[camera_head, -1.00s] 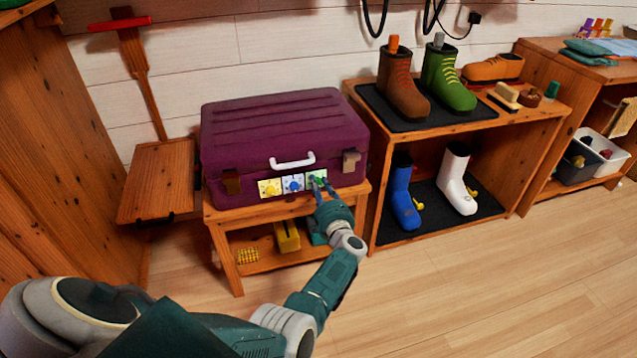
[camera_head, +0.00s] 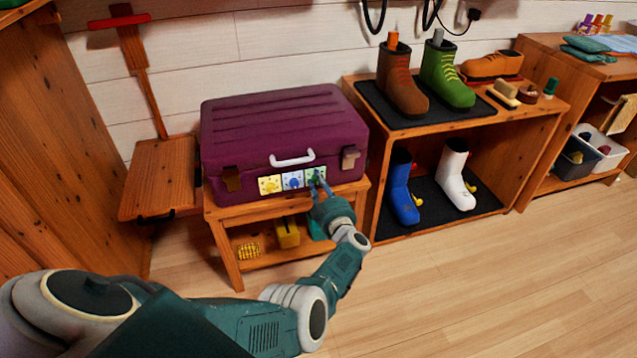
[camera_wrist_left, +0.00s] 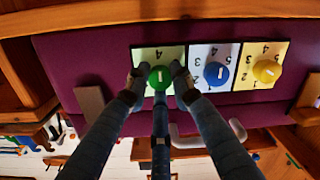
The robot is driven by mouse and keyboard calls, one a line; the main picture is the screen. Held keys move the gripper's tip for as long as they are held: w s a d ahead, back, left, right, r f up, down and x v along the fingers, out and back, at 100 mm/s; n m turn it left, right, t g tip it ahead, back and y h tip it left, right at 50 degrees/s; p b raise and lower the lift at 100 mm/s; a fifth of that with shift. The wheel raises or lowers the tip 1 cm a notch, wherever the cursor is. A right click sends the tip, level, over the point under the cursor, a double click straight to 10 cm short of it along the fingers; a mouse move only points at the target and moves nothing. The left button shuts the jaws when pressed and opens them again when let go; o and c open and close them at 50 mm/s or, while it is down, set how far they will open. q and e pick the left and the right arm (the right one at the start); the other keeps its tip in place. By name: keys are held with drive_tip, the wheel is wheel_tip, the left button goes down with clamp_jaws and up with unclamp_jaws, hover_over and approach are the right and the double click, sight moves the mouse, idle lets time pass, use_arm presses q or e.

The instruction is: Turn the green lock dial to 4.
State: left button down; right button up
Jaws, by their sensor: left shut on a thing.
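A purple suitcase (camera_head: 280,135) with a white handle has three dial plates low on its front. The green dial (camera_wrist_left: 160,78) is on the right plate in the head view and the left plate in the left wrist view. My left gripper (camera_head: 316,182) is shut on the green dial, one fingertip on each side, as the left wrist view shows (camera_wrist_left: 160,84). The dial's white mark lies along the picture's vertical; the number it points to is not clear. The blue dial (camera_wrist_left: 216,73) and yellow dial (camera_wrist_left: 267,71) are beside it, untouched. My right gripper is not in view.
A wooden shoe rack (camera_head: 375,180) with several boots is close on the right. A wooden panel (camera_head: 160,182) is on the left. The floor in front is open.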

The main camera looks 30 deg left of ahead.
use_arm(q)
drive_tip(key=shift+d+f, duration=0.15)
drive_tip(key=shift+d, duration=0.05)
drive_tip(key=c, duration=1.5)
unclamp_jaws()
drive_tip(key=shift+w, duration=0.1)
drive_tip(key=shift+a, duration=0.15)
